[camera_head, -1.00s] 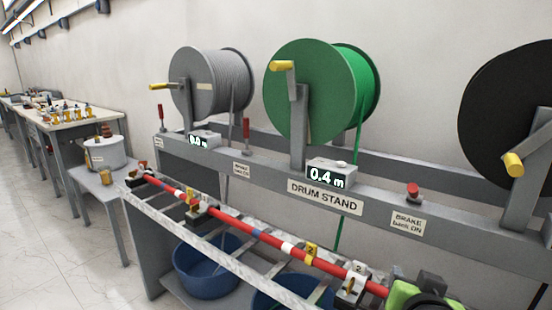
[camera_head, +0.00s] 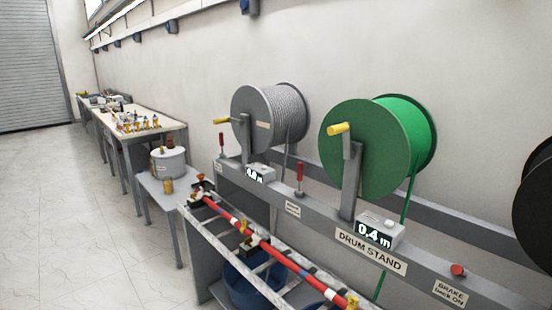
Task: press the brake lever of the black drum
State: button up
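The black drum (camera_head: 534,205) is at the right edge of the head view, mostly cut off. A red-topped brake lever (camera_head: 457,270) sits on the stand beam to its left, beside a "BRAKE back ON" label (camera_head: 450,293). This lever looks short, seen nearly end-on, unlike the two upright red-handled levers further left. Which way it leans I cannot tell for sure. My gripper is not in view.
The drum stand (camera_head: 370,252) also holds a green drum (camera_head: 375,150) and a grey drum (camera_head: 265,115). A rack with a red rod (camera_head: 270,250) runs in front, above a blue tub (camera_head: 240,280). A white bench (camera_head: 150,135) stands behind left. Open floor (camera_head: 75,220) lies left.

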aim_at(457, 270)
jog(key=k+j+z, duration=0.1)
jog(key=z, duration=2)
jog(key=u, duration=1.05)
jog(key=i+l+u, duration=0.15)
jog(key=u, duration=0.25)
jog(key=i+j+u, duration=0.15)
jog(key=i+j, duration=0.4)
